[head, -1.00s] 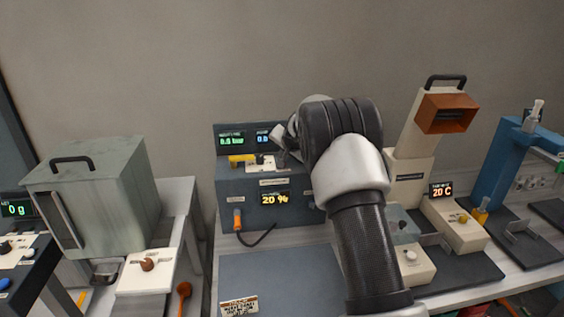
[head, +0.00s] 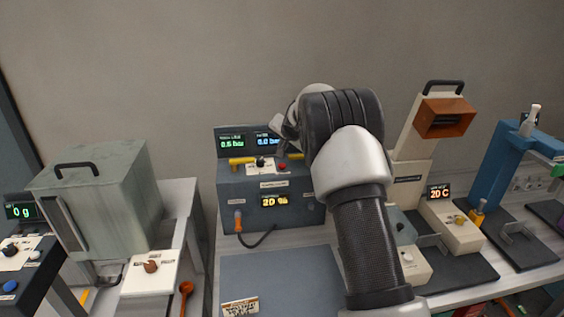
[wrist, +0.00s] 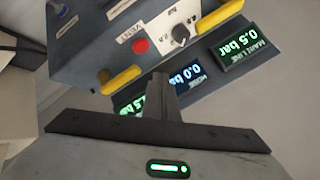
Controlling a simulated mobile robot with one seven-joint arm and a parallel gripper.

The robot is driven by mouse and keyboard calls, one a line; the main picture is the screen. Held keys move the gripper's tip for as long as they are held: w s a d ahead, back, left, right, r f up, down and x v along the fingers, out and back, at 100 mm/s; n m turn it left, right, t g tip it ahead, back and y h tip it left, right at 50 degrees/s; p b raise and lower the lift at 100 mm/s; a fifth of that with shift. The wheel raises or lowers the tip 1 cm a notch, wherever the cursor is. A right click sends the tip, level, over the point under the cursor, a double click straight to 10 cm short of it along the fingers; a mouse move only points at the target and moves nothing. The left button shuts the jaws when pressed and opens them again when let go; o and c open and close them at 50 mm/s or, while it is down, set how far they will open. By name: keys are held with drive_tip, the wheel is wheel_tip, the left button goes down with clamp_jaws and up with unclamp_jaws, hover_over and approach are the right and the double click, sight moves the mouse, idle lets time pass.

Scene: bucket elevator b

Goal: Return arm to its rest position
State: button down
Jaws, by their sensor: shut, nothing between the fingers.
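My arm rises through the middle of the head view, with its upper part in front of a dark blue-grey control box (head: 262,214). My gripper (wrist: 160,84) is shut and empty in the wrist view, its fingers together in front of the box panel. In the head view the gripper is mostly hidden by my arm. The panel carries yellow handles (wrist: 215,18), a black knob (wrist: 181,35) and a red button (wrist: 140,46). The main line display (wrist: 245,49) reads 0.5 bar. I cannot tell whether the fingers touch the panel.
A grey-green cabinet (head: 100,197) stands at left. A cream machine with an orange hood (head: 446,117) and a blue stand (head: 503,170) are at right. An orange-tipped cable (head: 240,223) hangs from the box.

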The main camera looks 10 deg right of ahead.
drive_tip(key=shift+r, duration=0.6)
drive_tip(key=s+a+r+n+g, duration=0.1)
drive_tip(key=s+r+n, duration=0.1)
drive_tip(key=s+r, duration=0.8)
drive_tip(key=s+r+n+g, duration=0.15)
drive_tip(key=s+r, duration=0.45)
drive_tip(key=s, duration=0.8)
drive_tip(key=s+f+n, duration=0.2)
drive_tip(key=s, duration=1.3)
drive_tip(key=s+f+n+g+h, duration=0.1)
drive_tip(key=s+f+n, duration=0.1)
drive_tip(key=s, duration=1.3)
drive_tip(key=shift+s+d+f, duration=0.4)
drive_tip(key=shift+d+f, duration=0.05)
drive_tip(key=shift+a+n, duration=0.15)
drive_tip(key=shift+n, duration=0.1)
